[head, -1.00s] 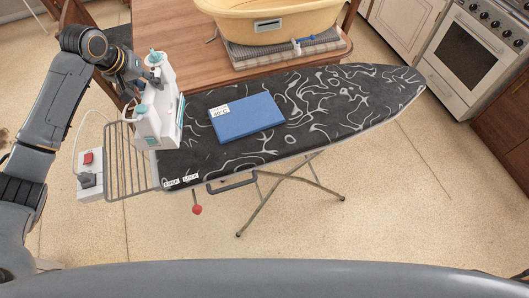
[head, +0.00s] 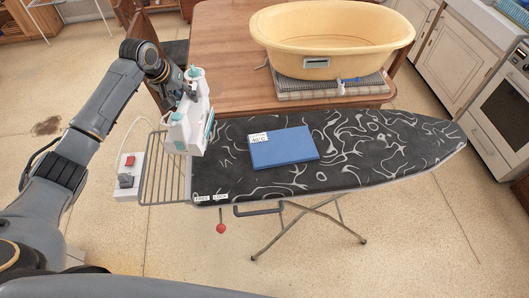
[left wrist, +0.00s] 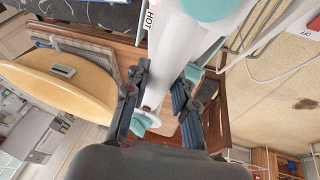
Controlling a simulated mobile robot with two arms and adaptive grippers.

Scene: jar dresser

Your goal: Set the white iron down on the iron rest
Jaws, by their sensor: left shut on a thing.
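The white iron (head: 193,127) with teal parts is in my left gripper (head: 181,92), which is shut on it. In the head view the iron appears above the left end of the ironing board, near the iron rest. The iron rest (head: 163,183) is a wire rack at the board's left end. In the left wrist view the white iron body (left wrist: 182,55) runs between the fingers of the left gripper (left wrist: 160,108). My right gripper is not in view.
The patterned ironing board (head: 380,150) carries a folded blue cloth (head: 283,148). A box with a red switch (head: 130,161) is left of the rest. A wooden table (head: 225,45) behind holds a yellow tub (head: 330,35).

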